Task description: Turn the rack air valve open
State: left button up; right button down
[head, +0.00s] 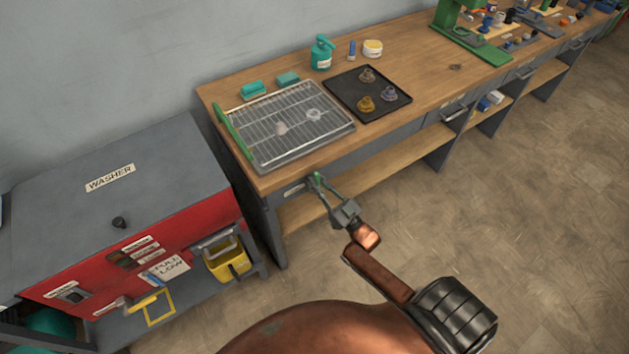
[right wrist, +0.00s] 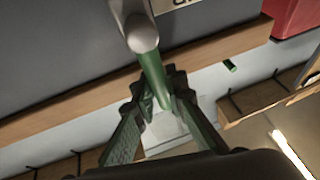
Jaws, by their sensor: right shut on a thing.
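The rack air valve (head: 309,181) is a small grey fitting on the front edge of the wooden bench, below the wire rack. In the right wrist view its rounded grey body (right wrist: 141,34) carries a green lever handle (right wrist: 153,78). My right gripper (head: 322,187) reaches up to the valve from the front. In the right wrist view the green fingers of my right gripper (right wrist: 158,97) are shut on the lever handle, one on each side. The fingers hide the handle's lower end. My left gripper is not in view.
A wire rack (head: 325,145) with a green bar sits on the bench above the valve. A black tray (head: 345,97) with several small parts lies beside it. The red and grey washer (head: 195,165) stands left of the bench. The floor at right is clear.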

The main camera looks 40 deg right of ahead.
jog(key=shift+f, duration=0.15)
jog(key=c, duration=1.9)
grip_release()
jog(key=shift+s, duration=0.2)
jog(key=v, duration=1.1)
jog(key=shift+s, duration=0.25)
jog(key=shift+d+f, duration=0.1)
jog(key=shift+f, duration=0.05)
